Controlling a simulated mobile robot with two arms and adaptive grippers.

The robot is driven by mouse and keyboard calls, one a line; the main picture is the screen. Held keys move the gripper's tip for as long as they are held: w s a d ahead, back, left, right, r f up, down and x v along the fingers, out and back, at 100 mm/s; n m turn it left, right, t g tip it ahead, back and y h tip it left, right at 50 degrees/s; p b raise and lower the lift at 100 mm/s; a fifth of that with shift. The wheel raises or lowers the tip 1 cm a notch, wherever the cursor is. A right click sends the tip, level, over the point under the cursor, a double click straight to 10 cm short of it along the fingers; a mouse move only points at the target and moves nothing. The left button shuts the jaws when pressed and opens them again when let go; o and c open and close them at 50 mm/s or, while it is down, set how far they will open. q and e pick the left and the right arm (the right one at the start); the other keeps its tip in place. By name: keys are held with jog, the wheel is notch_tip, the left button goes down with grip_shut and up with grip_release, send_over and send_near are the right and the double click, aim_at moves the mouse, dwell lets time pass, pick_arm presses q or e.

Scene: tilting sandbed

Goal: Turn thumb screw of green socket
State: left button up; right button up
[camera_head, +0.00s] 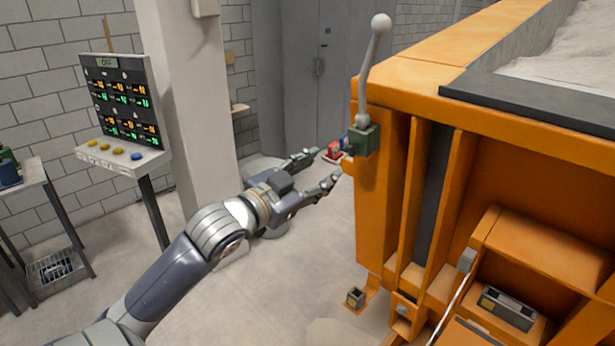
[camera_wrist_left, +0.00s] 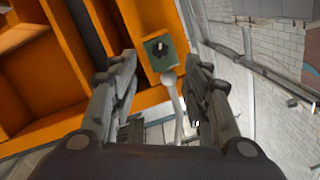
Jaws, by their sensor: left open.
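The green socket (camera_head: 362,141) is mounted at the top corner of the orange sandbed frame. A grey lever with a ball end (camera_head: 371,72) stands up from it, leaning slightly right. In the left wrist view the socket (camera_wrist_left: 153,62) shows face on, with a small dark and pale thumb screw (camera_wrist_left: 160,46) on it; in the head view I cannot clearly make out the screw. My left gripper (camera_head: 328,163) is open and empty, just left of and slightly below the socket. In the wrist view its fingers (camera_wrist_left: 162,64) stand on either side of the socket and lever, apart from them.
The orange sandbed frame (camera_head: 425,75) fills the right side, with sand (camera_head: 570,45) on top. A control panel (camera_head: 123,100) stands at left beside a pale column (camera_head: 190,90). A small table (camera_head: 28,187) is at far left. Floor between is clear.

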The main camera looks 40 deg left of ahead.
pick_arm(q)
jog(key=s, duration=0.2)
jog(key=shift+s, duration=0.4)
dwell(0.3)
